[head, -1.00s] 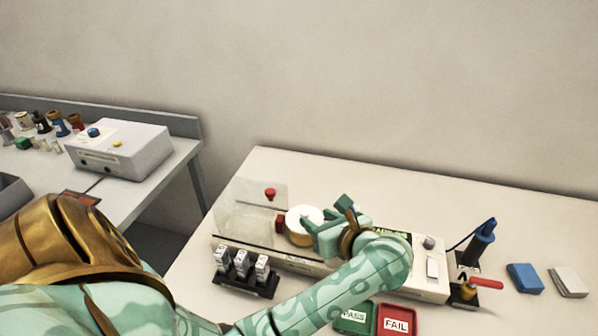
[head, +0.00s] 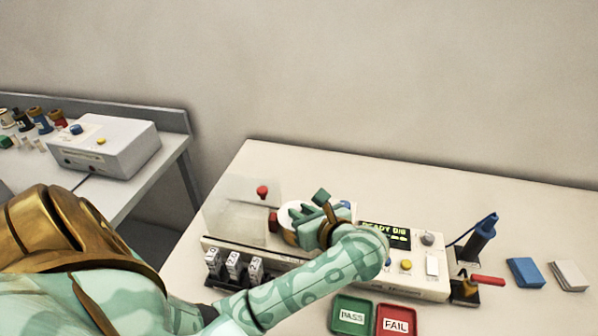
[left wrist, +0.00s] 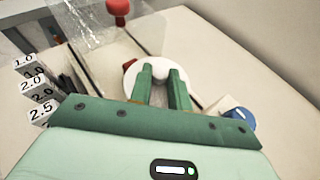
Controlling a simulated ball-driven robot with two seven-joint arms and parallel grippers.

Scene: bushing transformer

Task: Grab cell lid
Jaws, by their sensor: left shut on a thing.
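The cell lid (left wrist: 132,80) is a round white disc with a pale knob in its middle. In the head view the lid (head: 288,214) shows beside my fingers, on top of a round cell in the test machine (head: 290,265). My left gripper (left wrist: 164,84) is shut on the lid's knob, with one green finger on each side of it. In the head view my left gripper (head: 305,213) reaches over the lid from the right and hides part of it. I cannot tell whether the lid is lifted off the cell. My right gripper is not in view.
A clear cover with a red knob (head: 262,191) stands left of the cell. Numbered gauge blocks (head: 233,265) stand at the front left. PASS (head: 351,315) and FAIL (head: 396,321) trays lie in front. A blue probe (head: 484,235) stands right.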

